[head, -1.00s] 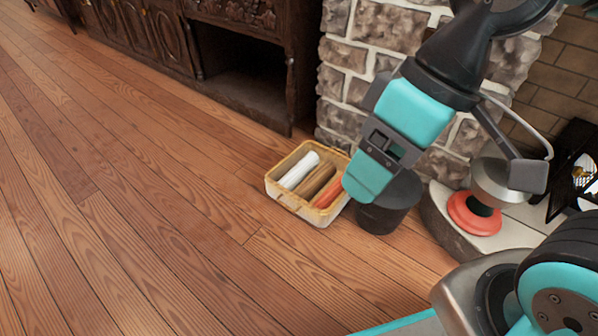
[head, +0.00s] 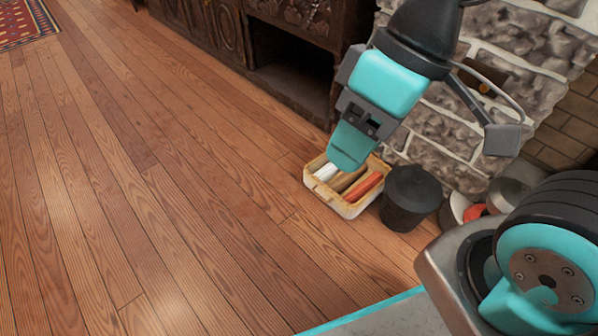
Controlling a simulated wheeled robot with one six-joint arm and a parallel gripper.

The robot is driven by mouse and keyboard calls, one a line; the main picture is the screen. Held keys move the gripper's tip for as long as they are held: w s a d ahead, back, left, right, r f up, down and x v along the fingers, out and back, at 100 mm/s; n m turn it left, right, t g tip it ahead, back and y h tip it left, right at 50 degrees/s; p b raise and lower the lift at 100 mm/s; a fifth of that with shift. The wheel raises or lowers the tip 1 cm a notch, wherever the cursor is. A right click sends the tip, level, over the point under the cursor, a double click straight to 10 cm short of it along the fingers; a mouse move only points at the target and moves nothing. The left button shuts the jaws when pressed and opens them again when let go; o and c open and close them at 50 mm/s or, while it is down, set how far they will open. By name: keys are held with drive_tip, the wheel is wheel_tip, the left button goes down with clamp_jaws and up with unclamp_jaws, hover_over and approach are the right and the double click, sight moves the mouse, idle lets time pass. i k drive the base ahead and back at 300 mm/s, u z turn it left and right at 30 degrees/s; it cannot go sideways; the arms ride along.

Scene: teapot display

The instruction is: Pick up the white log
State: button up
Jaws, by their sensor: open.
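The white log (head: 325,173) lies in a cream-coloured box (head: 347,210) on the wood floor, along the box's left side. A brown log (head: 346,181) lies beside it in the middle, and an orange-red log (head: 363,186) lies on the right. My gripper (head: 350,150) is above the box in the picture and covers the far ends of the white and brown logs. Its fingers overlap in this view, so the gap between them does not show. It appears empty, and I cannot tell its exact height above the logs.
A dark round bucket (head: 411,198) stands just right of the box. A stone fireplace wall (head: 440,140) and a carved wooden cabinet (head: 290,65) stand behind. The floor to the left is clear, with a patterned rug (head: 25,22) far left.

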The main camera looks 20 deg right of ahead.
sight(326, 174)
drive_tip(key=u, duration=1.45)
drive_tip(key=i, duration=2.05)
drive_tip(key=z, duration=3.3)
drive_tip(key=i, duration=0.5)
drive_tip(key=u, duration=0.05)
